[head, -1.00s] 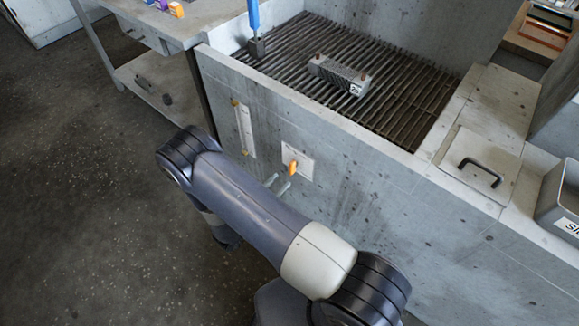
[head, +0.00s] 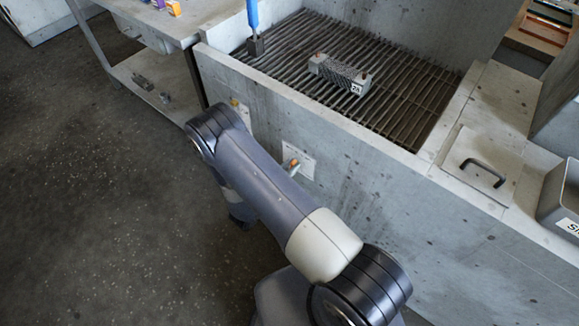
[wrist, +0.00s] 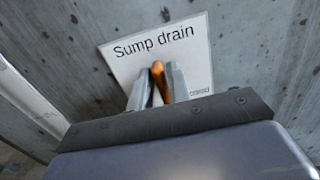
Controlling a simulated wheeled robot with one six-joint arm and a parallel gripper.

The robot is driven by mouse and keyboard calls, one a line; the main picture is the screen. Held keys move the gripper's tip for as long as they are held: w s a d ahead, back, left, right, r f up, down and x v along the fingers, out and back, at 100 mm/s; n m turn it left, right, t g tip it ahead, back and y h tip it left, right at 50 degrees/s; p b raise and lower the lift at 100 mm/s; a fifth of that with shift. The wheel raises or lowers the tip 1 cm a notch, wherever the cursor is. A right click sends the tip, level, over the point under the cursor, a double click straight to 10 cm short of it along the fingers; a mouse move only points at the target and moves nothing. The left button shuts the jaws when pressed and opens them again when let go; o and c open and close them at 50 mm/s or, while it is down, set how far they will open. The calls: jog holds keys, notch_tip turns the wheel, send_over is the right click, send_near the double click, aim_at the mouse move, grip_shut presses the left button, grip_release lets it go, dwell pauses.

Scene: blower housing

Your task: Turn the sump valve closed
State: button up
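The sump valve's orange handle (wrist: 158,82) shows in the wrist view between the two fingers of my gripper (wrist: 156,88), in front of a white plate labelled "Sump drain" (wrist: 190,45). The fingers straddle the handle. A narrow dark gap shows between the left finger and the handle; the right finger is very close to it, and I cannot tell whether it touches. In the head view only the tip of the handle (head: 294,162) shows, by the plate (head: 306,166) on the tank's front wall. My forearm hides most of the gripper there.
A gauge strip (head: 243,113) is partly behind my arm. A side table (head: 150,22) stands at left.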

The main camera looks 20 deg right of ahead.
grip_shut()
jog(key=shift+f+m+b, duration=0.15)
jog(key=shift+m+b, duration=0.15)
jog(key=shift+b, duration=0.2)
jog(key=m+b, duration=0.2)
jog(key=b, duration=0.1)
jog(key=m+b, duration=0.3)
jog(key=b, duration=0.1)
jog(key=s+f+m+b, duration=0.1)
jog(key=m+b, duration=0.2)
jog(key=b, duration=0.1)
jog(key=shift+s+d, duration=0.1)
jog(key=shift+d, duration=0.3)
jog(key=m+b, duration=0.2)
jog(key=b, duration=0.2)
jog(key=f+m+b, duration=0.1)
jog(key=m+b, duration=0.2)
jog(key=b, duration=0.2)
jog(key=shift+s+d+m, duration=0.2)
jog(key=shift+m, duration=0.1)
jog(key=m+b, duration=0.3)
jog(key=b, duration=0.2)
jog(key=shift+m+b, duration=0.3)
jog(key=shift+b, duration=0.25)
